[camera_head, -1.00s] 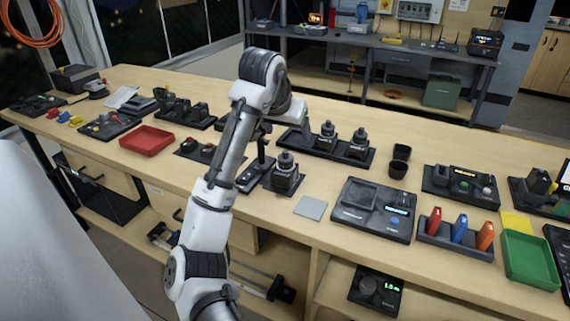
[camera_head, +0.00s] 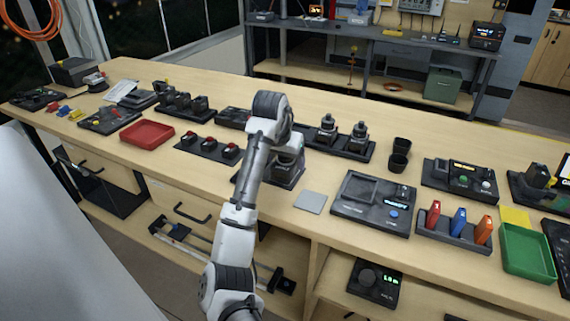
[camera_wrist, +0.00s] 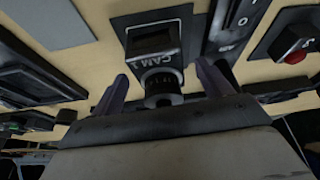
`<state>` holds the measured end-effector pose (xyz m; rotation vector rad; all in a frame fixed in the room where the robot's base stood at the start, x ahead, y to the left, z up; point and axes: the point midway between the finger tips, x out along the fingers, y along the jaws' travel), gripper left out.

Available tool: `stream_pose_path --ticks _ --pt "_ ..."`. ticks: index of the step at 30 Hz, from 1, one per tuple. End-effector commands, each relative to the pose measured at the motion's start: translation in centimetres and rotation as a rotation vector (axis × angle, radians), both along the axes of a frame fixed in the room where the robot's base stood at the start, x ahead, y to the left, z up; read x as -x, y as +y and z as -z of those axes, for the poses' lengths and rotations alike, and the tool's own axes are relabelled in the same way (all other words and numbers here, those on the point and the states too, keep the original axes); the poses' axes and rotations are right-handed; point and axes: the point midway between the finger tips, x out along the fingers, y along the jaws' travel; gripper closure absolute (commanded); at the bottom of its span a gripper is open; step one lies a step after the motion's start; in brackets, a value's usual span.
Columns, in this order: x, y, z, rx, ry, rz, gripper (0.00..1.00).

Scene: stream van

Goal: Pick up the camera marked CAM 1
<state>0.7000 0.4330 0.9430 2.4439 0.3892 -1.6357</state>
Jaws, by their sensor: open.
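The dark camera marked CAM 1 (camera_wrist: 160,45) stands on a dark square base plate (camera_wrist: 193,30) in the wrist view, with its round ribbed part toward me. In the head view the camera (camera_head: 291,160) stands on the bench, partly hidden behind my arm. My gripper (camera_wrist: 160,78) is open, one finger on either side of the camera's round part. Both fingers look apart from it. My gripper is hidden behind my arm in the head view.
Two similar cameras (camera_head: 327,130) stand in a dark tray behind. A flat grey square (camera_head: 310,202) and a dark console (camera_head: 372,203) lie to the right. A switch panel (camera_wrist: 232,25) sits close beside the camera.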

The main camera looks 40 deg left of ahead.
Motion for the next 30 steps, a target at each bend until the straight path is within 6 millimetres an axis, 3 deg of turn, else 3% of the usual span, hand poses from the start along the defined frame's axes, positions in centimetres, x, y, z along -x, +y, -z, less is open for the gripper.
stream_pose_path --ticks 6,12,27,30 --pt "-0.7 0.2 1.7 0.000 -0.001 0.000 0.22" --pt "-0.7 0.2 1.8 -0.001 -0.002 0.000 0.22" --pt "-0.8 0.2 1.7 -0.001 -0.002 0.000 0.87" --pt "-0.8 0.2 1.6 -0.003 -0.004 0.001 0.87"
